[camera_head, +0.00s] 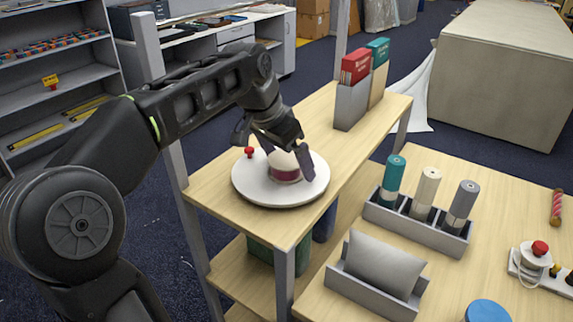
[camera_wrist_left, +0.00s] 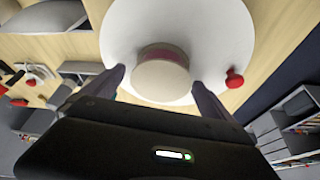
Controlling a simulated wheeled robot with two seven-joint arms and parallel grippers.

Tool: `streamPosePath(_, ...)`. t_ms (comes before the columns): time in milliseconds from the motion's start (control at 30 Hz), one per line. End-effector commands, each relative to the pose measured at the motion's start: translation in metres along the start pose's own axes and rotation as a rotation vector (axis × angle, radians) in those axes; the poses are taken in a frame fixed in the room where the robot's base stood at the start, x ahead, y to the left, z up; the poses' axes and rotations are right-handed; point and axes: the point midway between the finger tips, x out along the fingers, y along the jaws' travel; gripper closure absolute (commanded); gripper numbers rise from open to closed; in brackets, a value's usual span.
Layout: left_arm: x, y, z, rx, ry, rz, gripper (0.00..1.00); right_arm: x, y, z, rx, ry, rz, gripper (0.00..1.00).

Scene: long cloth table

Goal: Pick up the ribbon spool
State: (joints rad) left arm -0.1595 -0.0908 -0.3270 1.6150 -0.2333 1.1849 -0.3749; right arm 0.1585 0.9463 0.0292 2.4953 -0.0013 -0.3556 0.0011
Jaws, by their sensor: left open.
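The ribbon spool (camera_head: 285,174) is a short cream cylinder with a pink-purple band. It stands on a round white turntable (camera_head: 253,190) on the wooden shelf top. In the left wrist view the spool (camera_wrist_left: 162,78) shows its pale round end, with the purple band just behind it. My left gripper (camera_head: 273,151) is open above the turntable, its fingers on either side of the spool. In the wrist view gaps seem to show between spool and fingertips. The arm partly covers the spool in the head view. My right gripper is not in view.
A red knob (camera_head: 249,152) stands at the turntable's edge, near one finger. Red and green binders (camera_head: 356,65) stand behind on the shelf top. To the right, a table holds a grey tray with several rolls (camera_head: 393,178) and a grey cushion (camera_head: 383,263) in a holder.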

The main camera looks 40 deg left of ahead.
Motion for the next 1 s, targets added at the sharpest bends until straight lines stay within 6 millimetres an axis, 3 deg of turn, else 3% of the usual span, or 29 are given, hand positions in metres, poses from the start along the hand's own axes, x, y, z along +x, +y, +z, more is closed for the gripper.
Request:
streamPosePath(633,0.0024,-0.0002,0.0002,0.0,0.0,0.0,0.04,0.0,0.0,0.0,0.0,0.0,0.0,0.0)
streamPosePath(1000,0.0024,-0.0002,0.0002,0.0,0.0,0.0,0.34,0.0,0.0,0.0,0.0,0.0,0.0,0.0)
